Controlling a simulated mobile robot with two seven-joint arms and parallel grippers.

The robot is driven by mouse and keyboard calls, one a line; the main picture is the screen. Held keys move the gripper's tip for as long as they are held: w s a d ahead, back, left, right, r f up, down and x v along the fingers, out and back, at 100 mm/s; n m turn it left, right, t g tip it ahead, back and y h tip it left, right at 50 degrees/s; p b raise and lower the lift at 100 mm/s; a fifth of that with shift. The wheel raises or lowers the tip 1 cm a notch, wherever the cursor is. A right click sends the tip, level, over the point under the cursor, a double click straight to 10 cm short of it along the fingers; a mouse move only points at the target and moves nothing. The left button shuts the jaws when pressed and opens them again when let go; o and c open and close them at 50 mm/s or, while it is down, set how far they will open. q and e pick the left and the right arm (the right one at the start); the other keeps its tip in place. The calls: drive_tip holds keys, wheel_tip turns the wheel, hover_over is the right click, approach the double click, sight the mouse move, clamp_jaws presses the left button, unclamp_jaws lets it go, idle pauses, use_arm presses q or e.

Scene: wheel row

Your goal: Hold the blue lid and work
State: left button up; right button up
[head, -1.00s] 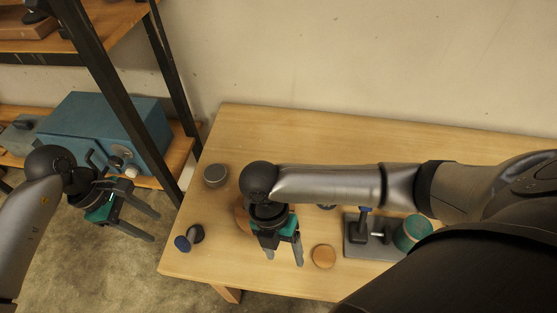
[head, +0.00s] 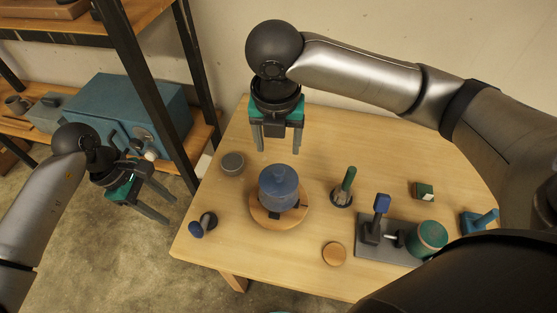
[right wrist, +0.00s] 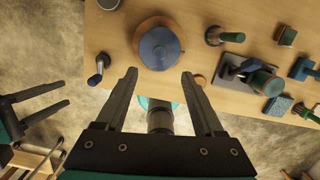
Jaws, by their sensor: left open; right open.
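The blue lid (head: 279,175) tops a round blue jar (head: 280,194) on a wooden round stand (head: 256,213) on the table. In the right wrist view the lid (right wrist: 159,48) shows from above as a blue disc, just beyond my fingertips. My right gripper (head: 279,148) is open and empty, raised above the table on the far side of the jar and apart from it. Its two fingers also show in the right wrist view (right wrist: 159,74). My left gripper (head: 169,209) is open and empty, off the table's left edge over the floor.
A grey round tin (head: 232,163) and a blue-ended knob (head: 197,229) are at the left. A green-handled tool (head: 347,184), a wooden disc (head: 334,253), a grey fixture (head: 364,247) with a green drum (head: 429,236), and a green block (head: 424,191) are at the right. A shelf stands left.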

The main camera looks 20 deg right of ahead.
sight(279, 170)
drive_tip(key=f, duration=0.4)
drive_tip(key=w+f, duration=0.1)
drive_tip(key=f, duration=0.3)
drive_tip(key=d+f, duration=0.1)
drive_tip(key=f, duration=0.3)
drive_tip(key=shift+w+f, duration=0.1)
drive_tip(key=shift+w, duration=0.2)
drive_tip(key=shift+c, duration=0.2)
clamp_jaws()
drive_tip(key=c, duration=1)
unclamp_jaws()
drive_tip(key=shift+o, duration=0.2)
clamp_jaws()
